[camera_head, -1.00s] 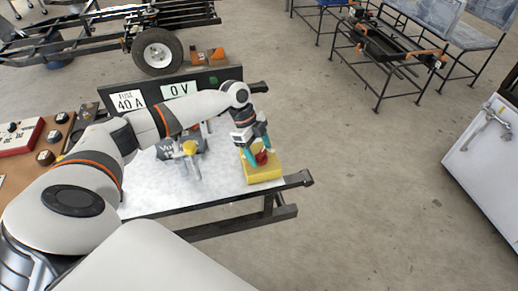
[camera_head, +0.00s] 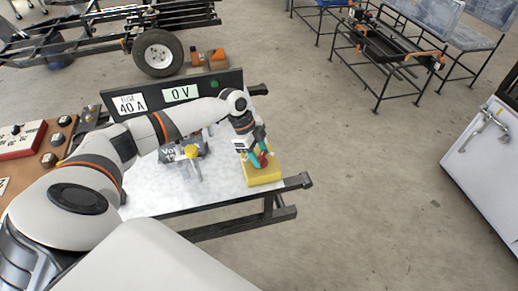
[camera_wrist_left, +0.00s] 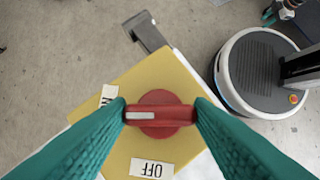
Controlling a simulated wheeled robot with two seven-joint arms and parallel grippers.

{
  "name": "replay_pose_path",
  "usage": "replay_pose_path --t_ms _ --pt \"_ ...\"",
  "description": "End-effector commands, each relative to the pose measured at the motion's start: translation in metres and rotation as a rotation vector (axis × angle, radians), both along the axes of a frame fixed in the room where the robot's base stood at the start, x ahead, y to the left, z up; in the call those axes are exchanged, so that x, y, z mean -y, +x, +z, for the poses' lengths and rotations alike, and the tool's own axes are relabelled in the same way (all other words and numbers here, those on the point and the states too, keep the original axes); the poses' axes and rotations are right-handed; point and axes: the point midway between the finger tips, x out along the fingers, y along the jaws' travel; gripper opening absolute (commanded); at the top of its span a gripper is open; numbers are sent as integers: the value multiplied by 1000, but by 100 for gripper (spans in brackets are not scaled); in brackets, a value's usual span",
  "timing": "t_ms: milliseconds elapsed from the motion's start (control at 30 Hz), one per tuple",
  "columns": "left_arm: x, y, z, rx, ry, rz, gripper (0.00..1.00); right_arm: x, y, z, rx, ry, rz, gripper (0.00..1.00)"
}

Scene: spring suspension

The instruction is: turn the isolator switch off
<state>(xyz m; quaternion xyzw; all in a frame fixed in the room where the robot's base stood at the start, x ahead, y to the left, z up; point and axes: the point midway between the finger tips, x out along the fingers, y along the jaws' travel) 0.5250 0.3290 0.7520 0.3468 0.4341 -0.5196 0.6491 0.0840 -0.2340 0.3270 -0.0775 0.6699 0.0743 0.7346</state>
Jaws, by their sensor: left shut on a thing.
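The isolator switch is a yellow box (camera_head: 262,177) with a red knob (camera_head: 263,159), at the right end of the white bench top. In the left wrist view the red knob (camera_wrist_left: 160,114) has a bar handle lying crosswise, its white mark at the left end. An OFF label (camera_wrist_left: 152,168) sits below the knob. Another label (camera_wrist_left: 108,95), partly hidden by a finger, is at the left near the marked end. My left gripper (camera_head: 258,152) reaches down from above, its teal fingers (camera_wrist_left: 160,115) shut on the two ends of the handle. My right gripper is out of view.
A dark panel behind the bench bears a 40 A fuse label (camera_head: 130,103) and a 0 V display (camera_head: 180,93). A grey device with a yellow knob (camera_head: 192,152) stands left of the switch. A red-and-white box (camera_head: 20,140) is far left.

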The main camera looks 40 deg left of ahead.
Motion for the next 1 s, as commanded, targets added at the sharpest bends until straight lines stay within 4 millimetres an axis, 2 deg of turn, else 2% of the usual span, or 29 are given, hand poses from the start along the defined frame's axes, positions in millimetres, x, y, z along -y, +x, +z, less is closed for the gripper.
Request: replay_pose_path --t_ms 33,1000 --pt "1 -1 6 -2 -3 33 24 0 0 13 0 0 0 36" --pt "6 -4 8 -1 -2 945 24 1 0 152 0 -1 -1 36"
